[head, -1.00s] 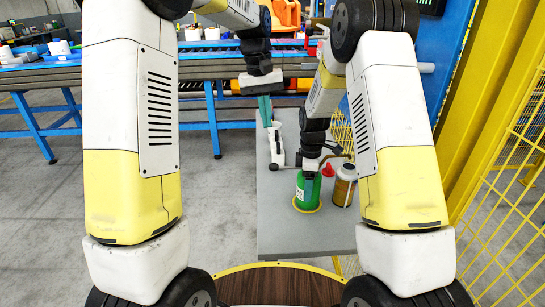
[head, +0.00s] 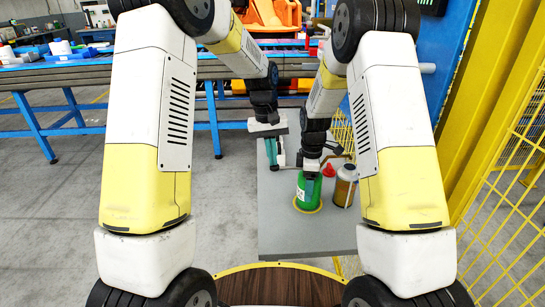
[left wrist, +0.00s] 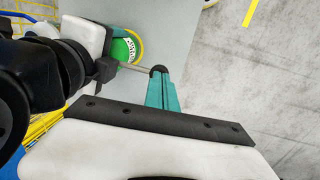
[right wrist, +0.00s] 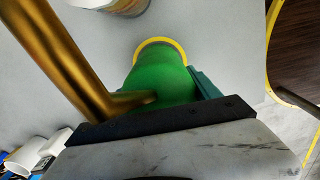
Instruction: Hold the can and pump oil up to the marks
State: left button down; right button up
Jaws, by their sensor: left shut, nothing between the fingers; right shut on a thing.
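The green can (head: 308,194) with a yellow base rim stands on the grey table. My right gripper (head: 311,180) is shut on it, and the green body (right wrist: 160,78) fills the space between the fingers in the right wrist view. A brass tube (right wrist: 65,60) runs across that view to the can. My left gripper (head: 272,160) is shut and empty, to the left of the can. In the left wrist view, a thin rod (left wrist: 130,66) ends in a black knob (left wrist: 159,69) at the teal fingertips. I cannot tell whether they touch. Any marks are not visible.
A brown jar (head: 346,186) and a red piece (head: 328,170) stand close to the can. The table's near part (head: 290,235) is clear. Yellow fencing (head: 510,200) stands at right.

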pick_arm(q)
jog(key=shift+f, duration=0.95)
pick_arm(e)
jog(key=shift+s, duration=0.1)
pick_arm(q)
jog(key=shift+r, duration=0.1)
notch_tip(320, 180, up, 14)
jog(key=a, duration=0.1)
jog(key=shift+w+a, duration=0.35)
jog(key=shift+a, duration=0.05)
dwell(0.5)
pick_arm(e)
jog(key=o, duration=1.9)
